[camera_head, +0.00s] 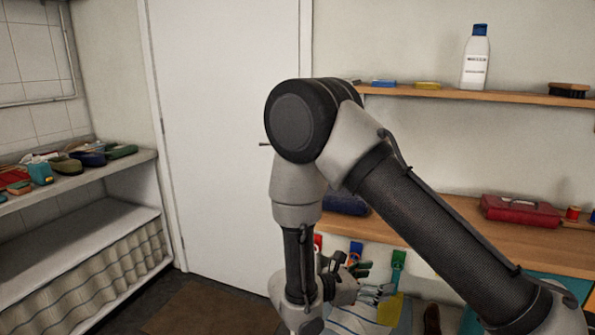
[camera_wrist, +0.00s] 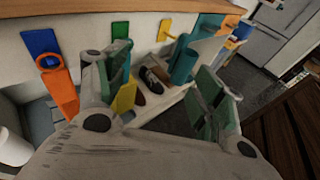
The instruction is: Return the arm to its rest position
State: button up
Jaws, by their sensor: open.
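My arm stands in the middle of the head view, with its dark elbow joint raised high and its wrist hanging low. My gripper (camera_wrist: 165,78) is open in the wrist view, its two green-padded fingers spread well apart. Nothing is held between them. Beyond and between the fingers lie dark shoes (camera_wrist: 153,80) on a pale low shelf, apart from the pads. In the head view the wrist hangs in front of the wall below the wooden counter, and the gripper is partly hidden by my own links.
A wooden counter (camera_head: 462,228) at the right carries a red case (camera_head: 520,211). Above it, a wall shelf (camera_head: 490,96) holds a white bottle (camera_head: 476,60). Coloured hooks and holders (camera_wrist: 60,88) line the wall near my gripper. A shelf unit (camera_head: 80,187) stands left; a door (camera_head: 220,130) is behind.

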jog(key=s+d+r+m+y, duration=0.4)
jog(key=s+d+r+m, duration=0.1)
jog(key=r, duration=0.4)
jog(key=s+d+r+m+g+y, duration=0.1)
jog(key=s+d+r+m+y, duration=0.4)
jog(key=r+m, duration=0.4)
jog(key=s+d+r+m+y, duration=0.5)
jog(key=s+d+r+m, duration=0.2)
jog(key=s+r+m, duration=0.1)
jog(key=shift+s+r+g, duration=0.3)
jog(key=shift+s+r, duration=0.15)
jog(key=shift+r, duration=0.1)
